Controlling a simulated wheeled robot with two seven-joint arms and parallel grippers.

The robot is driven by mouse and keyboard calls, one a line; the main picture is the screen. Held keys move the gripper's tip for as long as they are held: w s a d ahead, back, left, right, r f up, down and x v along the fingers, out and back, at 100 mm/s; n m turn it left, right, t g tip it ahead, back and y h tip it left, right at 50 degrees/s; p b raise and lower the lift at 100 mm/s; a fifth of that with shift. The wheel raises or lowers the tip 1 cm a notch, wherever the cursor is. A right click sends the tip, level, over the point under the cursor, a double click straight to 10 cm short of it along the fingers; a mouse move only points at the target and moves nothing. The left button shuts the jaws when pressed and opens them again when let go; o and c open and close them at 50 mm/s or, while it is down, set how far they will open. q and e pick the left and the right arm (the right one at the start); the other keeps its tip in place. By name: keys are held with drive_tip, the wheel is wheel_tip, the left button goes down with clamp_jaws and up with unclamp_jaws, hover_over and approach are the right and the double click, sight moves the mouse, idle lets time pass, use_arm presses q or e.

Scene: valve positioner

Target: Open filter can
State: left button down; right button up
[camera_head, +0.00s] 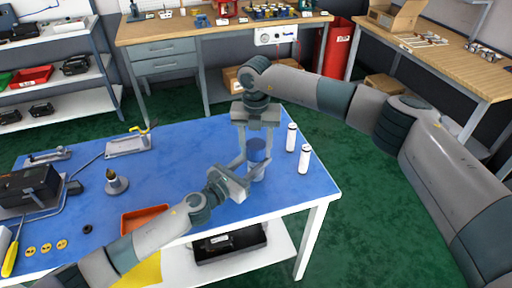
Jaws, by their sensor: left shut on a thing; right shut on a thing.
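The filter can (258,156) stands upright near the right part of the blue table, with a dark blue upper part and a paler lower part. My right gripper (257,144) comes down from above and is shut on the can's upper part. My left gripper (245,178) comes in from the lower left and is shut on the can's lower part. The gripper fingers hide parts of the can. I cannot tell whether the upper part is separate from the lower part.
Two white cylinders (291,137) (304,159) stand just right of the can. An orange tray (146,219) lies to the left, and a cone-shaped part (116,182) stands beyond it. A dark box (31,186) is at the far left. The table's middle is mostly clear.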

use_arm(q)
drive_tip(key=shift+s+d, duration=0.1)
use_arm(e)
drive_tip(key=n, duration=0.4)
drive_tip(key=shift+n, duration=0.4)
drive_tip(key=n, duration=1.8)
drive_tip(key=shift+r, duration=0.1)
drive_tip(key=n, duration=1.3)
